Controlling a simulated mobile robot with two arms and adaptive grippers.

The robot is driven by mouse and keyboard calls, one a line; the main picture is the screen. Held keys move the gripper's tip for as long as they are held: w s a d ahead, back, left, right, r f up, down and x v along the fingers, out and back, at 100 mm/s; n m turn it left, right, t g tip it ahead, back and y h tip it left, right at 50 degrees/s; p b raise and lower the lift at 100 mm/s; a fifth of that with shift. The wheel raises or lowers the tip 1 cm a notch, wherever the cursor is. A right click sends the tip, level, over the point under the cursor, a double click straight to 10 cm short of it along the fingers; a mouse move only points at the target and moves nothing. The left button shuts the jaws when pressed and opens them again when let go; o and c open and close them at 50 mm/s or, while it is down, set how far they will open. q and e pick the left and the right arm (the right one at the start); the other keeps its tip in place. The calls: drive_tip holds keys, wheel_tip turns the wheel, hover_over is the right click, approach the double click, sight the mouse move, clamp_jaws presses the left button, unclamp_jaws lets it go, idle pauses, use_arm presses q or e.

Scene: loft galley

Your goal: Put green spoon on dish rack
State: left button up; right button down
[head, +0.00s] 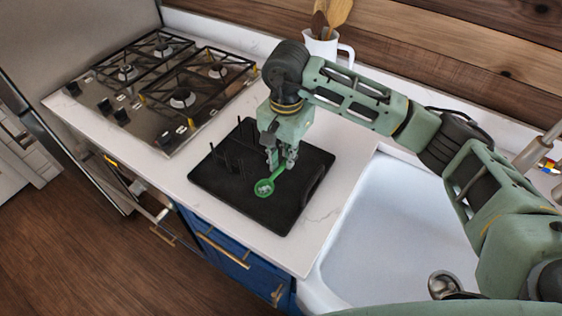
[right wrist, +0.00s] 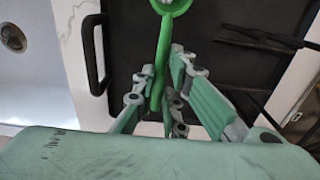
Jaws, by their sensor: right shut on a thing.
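The green spoon (head: 265,187) has a round slotted head and shows over the black dish rack (head: 223,184) on the counter. My right gripper (head: 281,162) is shut on the spoon's handle, above the rack. In the right wrist view the spoon's handle (right wrist: 162,62) runs between the two fingers (right wrist: 162,97), with its head at the top edge. The rack (right wrist: 135,40) fills the background there. I cannot tell whether the spoon touches the rack. My left gripper is not in view.
A gas stove (head: 165,85) is left of the rack. A white sink (head: 375,235) is to the right. A white pitcher (head: 328,47) with wooden utensils stands behind my right arm. Upright prongs (head: 222,148) rise on the rack's left part. Bare counter (head: 310,222) surrounds the rack.

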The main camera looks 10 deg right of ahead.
sight(282, 162)
drive_tip(key=shift+a+f, duration=0.25)
drive_tip(key=shift+a, duration=0.2)
drive_tip(key=shift+f, duration=0.2)
wheel_tip(282, 162, down, 3)
drive_tip(key=shift+f+p, duration=0.1)
drive_tip(key=shift+p, duration=0.95)
drive_tip(key=shift+f, duration=0.25)
drive_tip(key=shift+f+b, duration=0.2)
drive_tip(key=shift+b, duration=0.15)
drive_tip(key=c, duration=1.8)
unclamp_jaws()
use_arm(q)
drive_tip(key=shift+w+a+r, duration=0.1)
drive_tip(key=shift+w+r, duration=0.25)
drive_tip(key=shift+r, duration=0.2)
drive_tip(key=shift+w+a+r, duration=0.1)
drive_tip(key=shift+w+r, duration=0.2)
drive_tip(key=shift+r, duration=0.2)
use_arm(e)
drive_tip(key=shift+r, duration=0.1)
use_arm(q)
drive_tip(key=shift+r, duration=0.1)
